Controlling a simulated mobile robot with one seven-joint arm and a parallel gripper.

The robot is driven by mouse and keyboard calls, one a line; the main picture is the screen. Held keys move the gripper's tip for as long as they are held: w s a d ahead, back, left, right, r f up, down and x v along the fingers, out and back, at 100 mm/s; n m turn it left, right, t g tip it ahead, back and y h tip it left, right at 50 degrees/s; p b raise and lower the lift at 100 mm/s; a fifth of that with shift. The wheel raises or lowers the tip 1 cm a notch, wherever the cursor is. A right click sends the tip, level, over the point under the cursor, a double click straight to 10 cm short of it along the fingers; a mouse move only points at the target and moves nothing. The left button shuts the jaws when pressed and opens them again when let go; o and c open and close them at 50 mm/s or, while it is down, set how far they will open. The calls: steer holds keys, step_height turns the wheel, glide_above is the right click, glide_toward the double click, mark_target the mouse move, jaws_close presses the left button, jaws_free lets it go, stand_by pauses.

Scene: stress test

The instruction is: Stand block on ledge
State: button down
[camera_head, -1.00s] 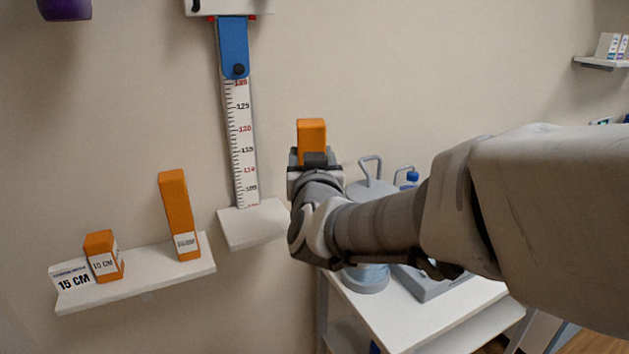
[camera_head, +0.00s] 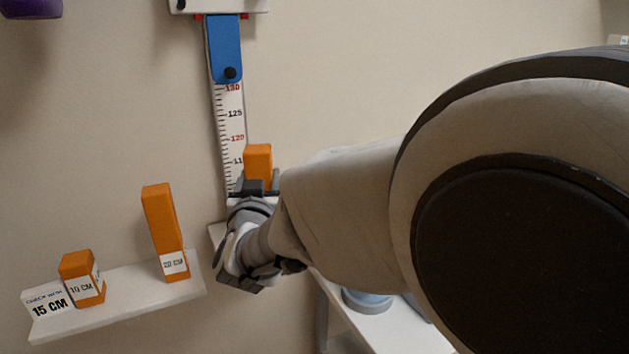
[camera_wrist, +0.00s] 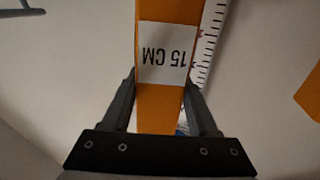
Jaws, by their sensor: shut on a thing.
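My gripper (camera_head: 256,186) is shut on an orange block (camera_head: 258,158). In the wrist view the gripper (camera_wrist: 165,100) has a finger on each side of the block (camera_wrist: 158,110), whose white label reads 15 CM and appears upside down. In the head view the block's top shows above the jaws, in front of the lower part of the ruler. The ledge (camera_head: 217,234) under the ruler is mostly hidden behind my gripper and arm. I cannot tell whether the block touches it.
A wall shelf (camera_head: 120,296) at lower left holds a 10 CM block (camera_head: 82,280), a 20 CM block (camera_head: 164,232) and a 15 CM sign (camera_head: 48,300). The ruler (camera_head: 229,125) hangs with a blue slider (camera_head: 224,50). A white cart (camera_head: 395,328) stands at lower right.

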steer(key=shift+w+a+f+b, duration=0.15)
steer(key=shift+a+f, duration=0.3)
steer(key=shift+f, duration=0.45)
steer(key=shift+s+a+f+b, duration=0.1)
steer(key=shift+a+f+b, duration=0.25)
steer(key=shift+f, duration=0.55)
steer(key=shift+w+a+f+b, duration=0.15)
steer(key=shift+a+f, duration=0.35)
steer(key=shift+f, duration=0.4)
steer(key=shift+f, duration=0.15)
steer(key=shift+c, duration=0.8)
jaws_free()
steer(key=shift+f, duration=0.1)
